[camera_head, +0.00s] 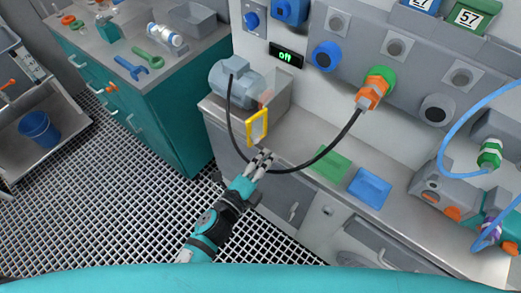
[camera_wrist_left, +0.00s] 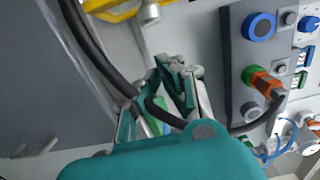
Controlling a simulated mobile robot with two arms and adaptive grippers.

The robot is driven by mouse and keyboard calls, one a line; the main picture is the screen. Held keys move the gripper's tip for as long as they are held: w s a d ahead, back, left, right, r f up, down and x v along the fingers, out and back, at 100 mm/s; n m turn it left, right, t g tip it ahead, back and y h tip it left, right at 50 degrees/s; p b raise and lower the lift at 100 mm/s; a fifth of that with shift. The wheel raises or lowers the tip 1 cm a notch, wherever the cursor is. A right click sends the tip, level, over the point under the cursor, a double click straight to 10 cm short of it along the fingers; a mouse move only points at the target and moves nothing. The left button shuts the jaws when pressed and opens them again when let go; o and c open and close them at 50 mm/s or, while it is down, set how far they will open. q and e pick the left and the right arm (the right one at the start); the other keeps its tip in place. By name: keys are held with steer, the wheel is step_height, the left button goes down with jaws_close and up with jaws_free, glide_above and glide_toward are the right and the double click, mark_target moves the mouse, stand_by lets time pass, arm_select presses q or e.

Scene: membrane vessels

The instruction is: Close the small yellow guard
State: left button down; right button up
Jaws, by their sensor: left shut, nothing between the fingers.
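The small yellow guard (camera_head: 257,127) is a yellow frame with a clear pane. It stands swung out at the front of the grey motor housing, at the left end of the bench. In the left wrist view, part of the yellow guard (camera_wrist_left: 112,12) shows at the top left, cut by the frame edge. My left gripper (camera_head: 264,158) is shut and empty, just below the guard and apart from it. In the left wrist view, its fingers (camera_wrist_left: 172,68) point up. My right gripper is not in view.
A black cable (camera_head: 313,160) loops from the grey motor (camera_head: 232,78) past my left fingers to an orange connector (camera_head: 374,89). A green block (camera_head: 332,163) and a blue block (camera_head: 369,187) lie on the bench to the right. A teal cabinet (camera_head: 160,105) stands left.

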arm_select(q)
steer(key=shift+w+a, duration=0.85)
steer(key=shift+a, duration=0.05)
steer(key=shift+a, duration=0.1)
steer(key=shift+a+m+g+h+p, duration=0.3)
steer(key=shift+m+h, duration=0.1)
steer(key=shift+h, duration=0.1)
